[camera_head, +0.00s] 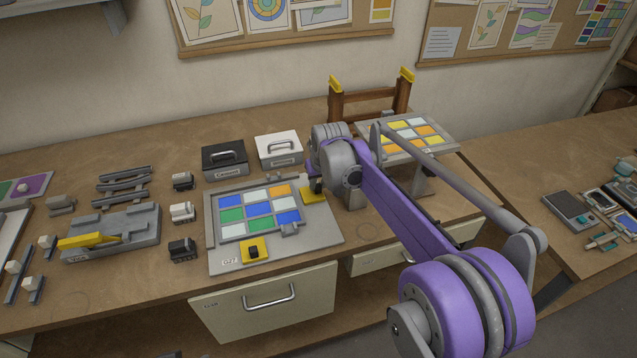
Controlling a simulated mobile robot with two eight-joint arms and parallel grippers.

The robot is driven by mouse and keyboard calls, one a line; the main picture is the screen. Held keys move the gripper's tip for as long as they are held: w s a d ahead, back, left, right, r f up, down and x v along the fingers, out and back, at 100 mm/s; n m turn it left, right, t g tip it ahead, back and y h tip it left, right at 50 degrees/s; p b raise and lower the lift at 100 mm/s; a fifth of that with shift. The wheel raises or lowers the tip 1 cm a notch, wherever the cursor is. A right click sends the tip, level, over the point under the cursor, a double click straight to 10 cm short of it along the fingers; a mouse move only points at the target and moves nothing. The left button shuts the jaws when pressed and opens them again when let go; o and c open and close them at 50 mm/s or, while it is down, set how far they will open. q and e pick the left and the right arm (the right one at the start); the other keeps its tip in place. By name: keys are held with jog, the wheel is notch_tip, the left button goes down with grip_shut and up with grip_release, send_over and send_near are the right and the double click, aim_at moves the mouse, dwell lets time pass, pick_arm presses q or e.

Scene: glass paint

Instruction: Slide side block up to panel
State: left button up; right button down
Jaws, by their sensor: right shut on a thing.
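The panel (258,212), with blue, green, white and orange glass panes, lies flat on a grey fixture board (322,232). A yellow side block (314,197) sits at the panel's right edge; I cannot tell whether the two touch. My right gripper (315,186) reaches down over this block and is shut on it, its fingers mostly hidden by the arm's wrist. A second yellow block (254,252) with a black knob sits on the board in front of the panel, a small gap away. My left gripper is not in view.
A black box (224,160) and a white box (279,149) stand behind the board. Small black and white blocks (182,213) stand to its left, beside a grey fixture (112,232) with a yellow lever. Another glass panel (413,137) rests on a stand at the back right.

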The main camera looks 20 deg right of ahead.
jog(key=a, duration=0.2)
jog(key=shift+a, duration=0.35)
jog(key=c, duration=0.7)
grip_release()
jog(key=shift+a, duration=0.1)
jog(key=shift+s+r, duration=0.15)
jog(key=shift+r, duration=0.05)
jog(key=v, duration=1)
jog(key=shift+s+r, duration=0.15)
jog(key=shift+t, duration=0.5)
jog(key=s+d+f, duration=0.1)
jog(key=s+f, duration=0.3)
jog(key=s, duration=0.6)
jog(key=s+d+f+p, duration=0.1)
jog(key=s+f, duration=0.4)
jog(key=s, duration=0.5)
jog(key=s+d+f, duration=0.1)
jog(key=s+f, duration=0.3)
jog(key=s, duration=0.7)
jog(key=shift+s+f, duration=0.1)
jog(key=shift+f, duration=0.15)
